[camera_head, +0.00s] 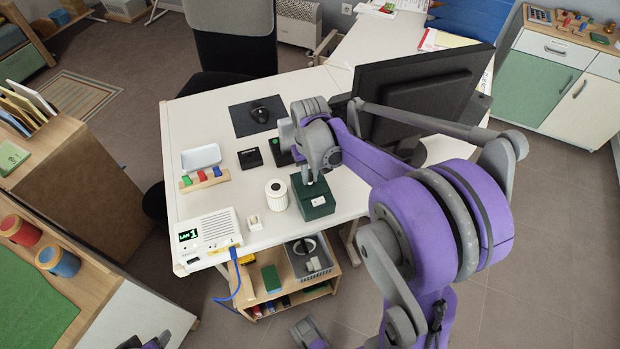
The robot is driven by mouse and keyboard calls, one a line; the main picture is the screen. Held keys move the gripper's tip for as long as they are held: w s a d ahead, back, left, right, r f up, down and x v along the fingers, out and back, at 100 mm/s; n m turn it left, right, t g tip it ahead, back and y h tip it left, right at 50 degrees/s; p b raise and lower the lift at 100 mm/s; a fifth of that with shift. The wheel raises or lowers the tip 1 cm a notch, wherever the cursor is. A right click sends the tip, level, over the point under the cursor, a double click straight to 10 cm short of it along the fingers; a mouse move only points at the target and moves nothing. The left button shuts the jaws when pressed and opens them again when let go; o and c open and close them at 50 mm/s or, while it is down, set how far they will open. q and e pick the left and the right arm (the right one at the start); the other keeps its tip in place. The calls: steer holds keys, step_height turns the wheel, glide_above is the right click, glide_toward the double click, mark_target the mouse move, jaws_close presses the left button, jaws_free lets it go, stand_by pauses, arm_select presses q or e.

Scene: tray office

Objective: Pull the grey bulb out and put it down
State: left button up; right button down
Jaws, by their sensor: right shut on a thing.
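My right gripper (311,178) points down over a dark green box (316,206) near the front right of the white desk. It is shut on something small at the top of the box. That is where the grey bulb would be, but the fingers hide it and I cannot make out its shape. I cannot tell whether it is still seated in the box. The box stands upright on the desk and has a small white label on its front. My left gripper does not show clearly; only a bit of purple and dark arm shows at the bottom left edge.
A white ribbed cylinder (276,195) stands just left of the box. A white device with a green display (208,236), a white dish (201,157) and a black mouse (260,114) are on the desk (240,187). A monitor (420,88) stands behind my right arm.

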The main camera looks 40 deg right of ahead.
mark_target(310, 174)
steer(key=shift+r, duration=0.1)
steer(key=shift+r+p, duration=2.1)
steer(key=shift+r, duration=0.8)
steer(key=shift+s, duration=0.1)
